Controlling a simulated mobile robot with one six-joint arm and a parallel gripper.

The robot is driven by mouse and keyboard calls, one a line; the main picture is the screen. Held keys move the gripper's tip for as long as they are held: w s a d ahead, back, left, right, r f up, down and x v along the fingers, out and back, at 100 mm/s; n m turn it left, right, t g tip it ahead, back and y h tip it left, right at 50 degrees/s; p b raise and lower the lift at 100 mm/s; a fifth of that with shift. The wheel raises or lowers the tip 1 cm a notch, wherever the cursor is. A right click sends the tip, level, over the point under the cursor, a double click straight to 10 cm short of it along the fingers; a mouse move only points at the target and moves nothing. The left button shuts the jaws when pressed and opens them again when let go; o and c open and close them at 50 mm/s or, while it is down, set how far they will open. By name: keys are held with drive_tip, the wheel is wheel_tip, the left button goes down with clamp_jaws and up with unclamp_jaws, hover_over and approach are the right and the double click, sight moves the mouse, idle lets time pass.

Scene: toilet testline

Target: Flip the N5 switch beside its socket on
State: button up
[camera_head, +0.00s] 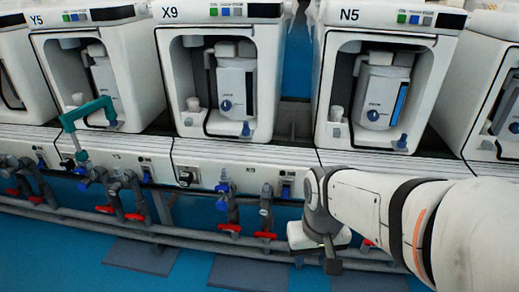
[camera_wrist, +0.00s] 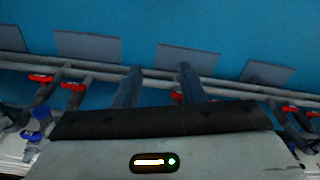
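The N5 unit (camera_head: 390,85) stands at the right of the middle in the head view, with its label on top. The front panel below it (camera_head: 345,158) is mostly covered by my arm, so the N5 switch and its socket are hidden. My gripper (camera_head: 331,262) hangs below that panel at the pipes, pointing down. In the wrist view, its two dark fingers (camera_wrist: 159,85) stand apart with nothing between them. Neither N5 switch nor socket shows in the wrist view.
A teal handle (camera_head: 88,112) rises at Y5. Grey pipes (camera_head: 170,233) with red valves (camera_head: 265,235) run low along the front. The blue floor (camera_head: 60,265) is open.

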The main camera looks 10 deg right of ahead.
drive_tip(key=shift+r, duration=0.15)
drive_tip(key=shift+c, duration=0.7)
wheel_tip(320, 180, up, 3)
drive_tip(key=p, duration=0.3)
drive_tip(key=c, duration=0.5)
drive_tip(key=shift+s, duration=0.1)
clamp_jaws()
